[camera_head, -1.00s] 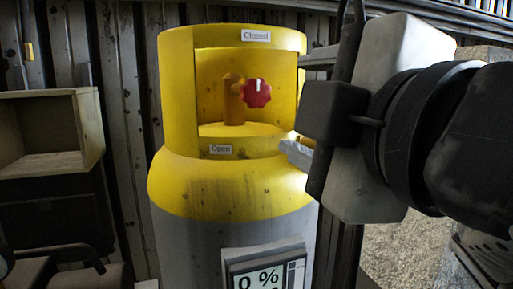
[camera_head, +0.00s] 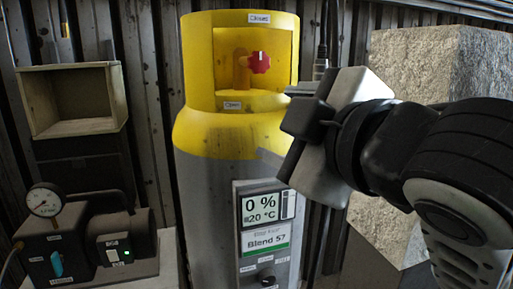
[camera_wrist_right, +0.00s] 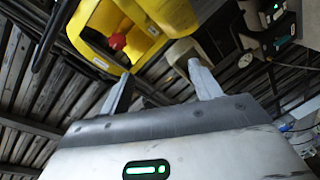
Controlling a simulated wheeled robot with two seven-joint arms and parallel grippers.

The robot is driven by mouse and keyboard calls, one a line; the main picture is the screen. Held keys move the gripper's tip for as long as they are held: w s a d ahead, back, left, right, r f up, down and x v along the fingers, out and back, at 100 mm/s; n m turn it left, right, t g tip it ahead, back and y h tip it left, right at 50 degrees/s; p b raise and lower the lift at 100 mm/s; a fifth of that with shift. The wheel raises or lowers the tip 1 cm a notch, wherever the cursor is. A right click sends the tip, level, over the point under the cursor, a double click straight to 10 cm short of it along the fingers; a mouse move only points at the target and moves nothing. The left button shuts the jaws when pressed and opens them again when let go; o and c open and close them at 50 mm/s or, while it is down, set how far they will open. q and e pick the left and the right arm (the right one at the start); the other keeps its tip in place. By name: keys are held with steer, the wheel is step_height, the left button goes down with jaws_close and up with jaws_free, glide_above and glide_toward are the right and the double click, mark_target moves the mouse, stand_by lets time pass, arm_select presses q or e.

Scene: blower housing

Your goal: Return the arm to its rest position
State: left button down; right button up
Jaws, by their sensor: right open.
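My right gripper (camera_head: 281,124) is in front of the right side of the yellow and grey gas cylinder (camera_head: 225,138) in the head view. Its fingers (camera_wrist_right: 160,88) are apart and empty in the right wrist view. The red valve knob (camera_head: 261,62) sits inside the yellow collar, up and left of the gripper and apart from it. The knob also shows in the right wrist view (camera_wrist_right: 117,41). A panel (camera_head: 265,213) on the cylinder reads 0 % and 20 °C, with a "Blend 57" label. My left gripper is not in view.
A pump with a gauge (camera_head: 44,201) and a green light stands at the lower left. An open wooden box (camera_head: 72,101) is behind it. A large pale rough block (camera_head: 440,62) stands at the right behind my arm. A corrugated wall closes the back.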

steer(key=w+d+f+m+g, duration=0.1)
steer(key=w+f+m, duration=0.15)
steer(key=f, duration=0.75)
steer(key=w+d+f+m+g+h, duration=0.15)
steer(key=f+m, duration=0.25)
steer(key=f, duration=0.6)
steer(key=w+d+f+m, duration=0.1)
steer(key=d+f+m, duration=0.15)
steer(key=f, duration=0.75)
steer(key=s+d+f+m+g+h, duration=0.1)
steer(key=s+d+f+m, duration=0.1)
steer(key=s+f, duration=0.6)
steer(key=s+d+f+m+g+h, duration=0.1)
steer(key=s+d+f+m, duration=0.2)
steer(key=s+f, duration=0.5)
step_height(320, 180, down, 6)
steer(key=shift+d+r, duration=0.15)
steer(key=shift+d, duration=0.4)
steer(key=shift+h, duration=0.25)
